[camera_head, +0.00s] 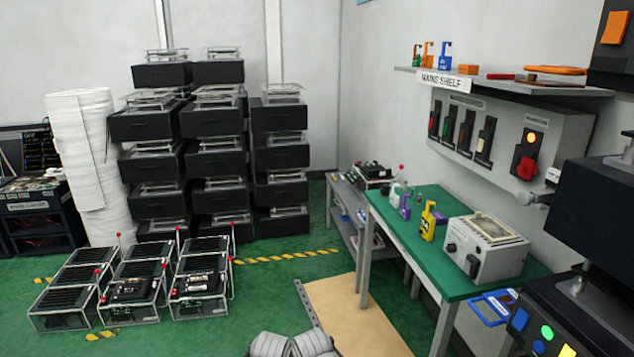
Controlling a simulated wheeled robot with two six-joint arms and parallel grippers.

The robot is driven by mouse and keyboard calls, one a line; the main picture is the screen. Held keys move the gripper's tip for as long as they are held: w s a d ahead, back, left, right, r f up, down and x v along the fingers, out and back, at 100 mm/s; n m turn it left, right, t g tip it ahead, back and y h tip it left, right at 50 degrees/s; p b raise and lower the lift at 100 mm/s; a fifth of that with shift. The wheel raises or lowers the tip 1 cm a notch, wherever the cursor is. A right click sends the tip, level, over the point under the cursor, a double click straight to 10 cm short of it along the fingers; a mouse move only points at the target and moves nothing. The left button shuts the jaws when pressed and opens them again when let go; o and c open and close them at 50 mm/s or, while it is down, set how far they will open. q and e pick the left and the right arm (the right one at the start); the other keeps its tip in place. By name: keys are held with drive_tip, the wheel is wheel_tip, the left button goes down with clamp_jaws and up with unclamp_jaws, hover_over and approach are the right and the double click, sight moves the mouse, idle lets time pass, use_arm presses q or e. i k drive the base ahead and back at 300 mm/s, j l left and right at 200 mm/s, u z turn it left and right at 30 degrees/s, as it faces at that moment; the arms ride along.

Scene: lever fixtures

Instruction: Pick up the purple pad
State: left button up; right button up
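A small purple item (405,208), shaped like a padlock, stands on the green tabletop (455,262) towards its far left side. It is the only purple thing I can make out, and it is small in the view. A pale item (395,194) stands close behind it, and a yellow padlock-like item (428,222) stands nearer, to its right.
A grey control box (486,250) stands on the table's right part. Wall switches (482,136) and a shelf (500,82) are above. Black machinery (600,215) fills the right edge. Wire-framed units (130,285) stand on the floor at left. A tan mat (350,310) lies left of the table.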

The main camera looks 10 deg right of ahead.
sight(441, 219)
drive_tip(key=i+z, duration=0.15)
drive_tip(key=i, duration=0.4)
drive_tip(key=i+j+z, duration=0.15)
drive_tip(key=i, duration=0.4)
drive_tip(key=i+j+z, duration=0.1)
drive_tip(key=i, duration=0.4)
drive_tip(key=i+j+z, duration=0.25)
drive_tip(key=i+z, duration=0.15)
drive_tip(key=i+j+z, duration=0.8)
drive_tip(key=k, duration=0.1)
